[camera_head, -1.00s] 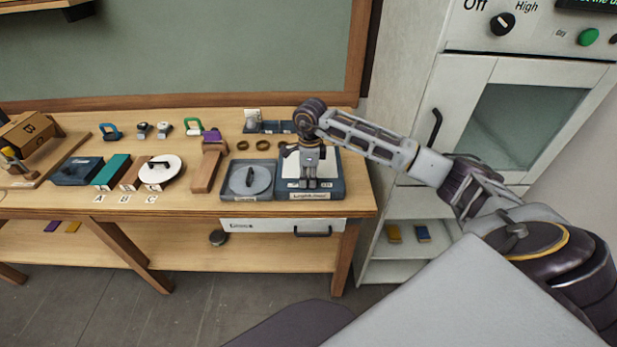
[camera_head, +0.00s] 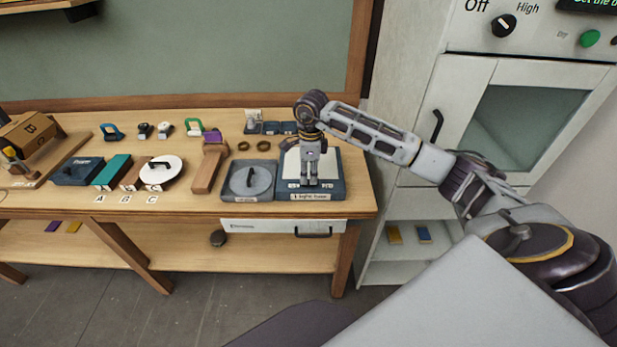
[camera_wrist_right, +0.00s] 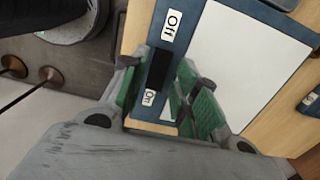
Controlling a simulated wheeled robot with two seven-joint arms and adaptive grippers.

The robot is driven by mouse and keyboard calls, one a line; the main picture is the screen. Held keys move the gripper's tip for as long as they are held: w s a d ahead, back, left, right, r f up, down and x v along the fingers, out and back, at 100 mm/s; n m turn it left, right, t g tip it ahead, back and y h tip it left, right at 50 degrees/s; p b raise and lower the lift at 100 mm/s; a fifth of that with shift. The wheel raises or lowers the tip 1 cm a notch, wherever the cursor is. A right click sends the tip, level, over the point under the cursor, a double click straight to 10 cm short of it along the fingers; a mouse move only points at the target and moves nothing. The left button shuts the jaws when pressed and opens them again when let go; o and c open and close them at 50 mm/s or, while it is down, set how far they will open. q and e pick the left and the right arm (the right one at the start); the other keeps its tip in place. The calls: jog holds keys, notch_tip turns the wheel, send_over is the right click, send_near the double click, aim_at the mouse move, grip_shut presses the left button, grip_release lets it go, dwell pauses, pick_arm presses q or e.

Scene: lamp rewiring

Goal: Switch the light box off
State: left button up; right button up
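The light box (camera_head: 337,172) is a dark blue box with a pale panel at the right end of the workbench. The right wrist view shows its white panel (camera_wrist_right: 240,70) and a black switch (camera_wrist_right: 157,68) between an "Off" label (camera_wrist_right: 171,27) and an "On" label (camera_wrist_right: 149,98). My right gripper (camera_head: 309,183) points down over the box's front edge. In the wrist view its green-padded fingers (camera_wrist_right: 160,97) stand partly apart, with the switch just beyond and between them. I cannot tell whether they touch it. My left gripper is not in view.
A blue tray with a round grey lid (camera_head: 249,180) stands directly left of the light box. A white drawer (camera_head: 270,226) is under the bench top. Blocks, padlocks and rings lie further left and behind. A white cabinet (camera_head: 480,120) stands to the right.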

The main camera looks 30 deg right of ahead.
aim_at(309, 182)
notch_tip(309, 182, up, 10)
jog(key=shift+f, duration=0.2)
dwell(0.8)
